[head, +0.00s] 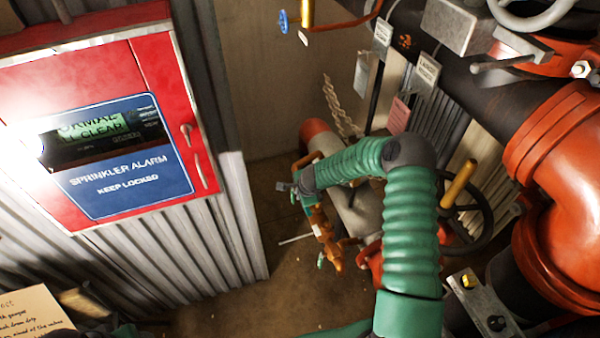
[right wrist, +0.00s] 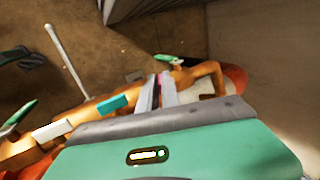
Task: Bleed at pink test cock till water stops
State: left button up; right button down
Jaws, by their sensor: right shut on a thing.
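A brass valve assembly (head: 322,228) with several small test cocks stands low behind my green right arm. My right gripper (head: 284,187) is at its upper end. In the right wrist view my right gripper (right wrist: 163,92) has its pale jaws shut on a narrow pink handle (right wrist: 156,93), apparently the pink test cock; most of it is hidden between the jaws. A teal handle (right wrist: 112,104) and a white handle (right wrist: 52,131) sit further along the brass body. No water shows in either view.
A red sprinkler alarm box (head: 150,62) hangs on corrugated metal at left, its display partly reading "CLEAR". Large red pipework (head: 570,150) and a dark handwheel (head: 484,215) crowd the right. A pink tag (head: 399,115) hangs behind. A paper note (head: 30,312) lies at lower left.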

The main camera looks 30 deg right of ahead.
jog(key=r+g+p, duration=0.1)
jog(key=p, duration=0.5)
jog(key=shift+g+y, duration=0.3)
jog(key=shift+w+f+g+p, duration=0.15)
jog(key=shift+f+g+p, duration=0.2)
jog(key=shift+p, duration=0.35)
jog(key=shift+w+f+g+b, duration=0.1)
jog(key=shift+f+g+b, duration=0.15)
jog(key=shift+g+b, duration=0.2)
jog(key=shift+w+d+g+b, duration=0.1)
jog(key=shift+g+b, duration=0.2)
jog(key=shift+b, duration=0.4)
jog(key=shift+y+b, duration=0.3)
jog(key=shift+b, duration=0.05)
pick_arm(q)
jog(key=w+v, duration=0.1)
jog(key=v, duration=0.6)
jog(key=shift+w, duration=0.25)
pick_arm(e)
jog(key=shift+r+g, duration=0.15)
jog(key=shift+g, duration=0.15)
pick_arm(q)
jog(key=shift+r, duration=0.15)
pick_arm(e)
jog(key=c, duration=1.8)
grip_release()
jog(key=shift+w, duration=0.1)
jog(key=shift+c, duration=0.2)
jog(key=shift+r, duration=0.1)
